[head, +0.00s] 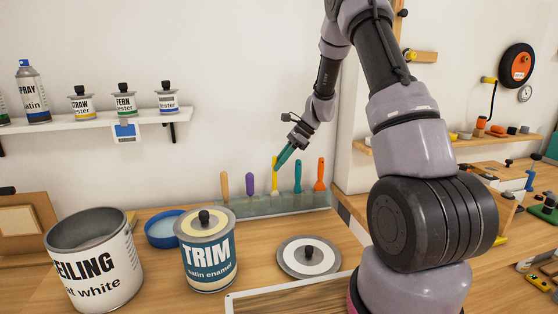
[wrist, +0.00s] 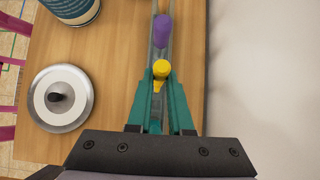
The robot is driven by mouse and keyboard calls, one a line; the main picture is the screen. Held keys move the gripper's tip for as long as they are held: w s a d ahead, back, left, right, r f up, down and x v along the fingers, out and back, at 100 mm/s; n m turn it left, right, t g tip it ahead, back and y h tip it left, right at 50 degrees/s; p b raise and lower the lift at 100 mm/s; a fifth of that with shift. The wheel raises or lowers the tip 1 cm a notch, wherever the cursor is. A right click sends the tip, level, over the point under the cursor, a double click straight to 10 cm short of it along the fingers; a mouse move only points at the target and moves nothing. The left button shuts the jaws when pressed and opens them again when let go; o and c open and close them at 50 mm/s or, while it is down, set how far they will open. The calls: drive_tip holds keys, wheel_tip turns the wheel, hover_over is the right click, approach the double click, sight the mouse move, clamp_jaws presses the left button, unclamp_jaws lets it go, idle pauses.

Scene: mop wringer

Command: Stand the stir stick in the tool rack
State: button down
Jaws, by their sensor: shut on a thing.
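My gripper (head: 279,161) has teal fingers and reaches down to the rack from the upper right. It is shut on a yellow-handled tool (head: 275,166), which I take to be the stir stick. In the wrist view the yellow handle (wrist: 161,68) shows between the fingertips (wrist: 160,80). The tool rack (head: 232,207) is a long, clear, greenish strip along the wall at the back of the bench. The yellow tool stands about upright in line with the rack. Its lower end is hard to see, so I cannot tell how deep it sits.
Tan (head: 224,185), purple (head: 249,183), teal (head: 298,176) and orange (head: 319,175) handles stand in the rack on either side. In front are a TRIM can (head: 207,259), a round lid (head: 309,256), a blue bowl (head: 163,230) and a large CEILING can (head: 94,262). A shelf (head: 90,123) holds cans above.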

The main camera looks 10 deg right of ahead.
drive_tip(key=shift+f, duration=0.5)
drive_tip(key=c, duration=0.7)
unclamp_jaws()
drive_tip(key=shift+c, duration=0.2)
drive_tip(key=v, duration=1)
drive_tip(key=shift+d+r, duration=0.25)
drive_tip(key=shift+r, duration=0.05)
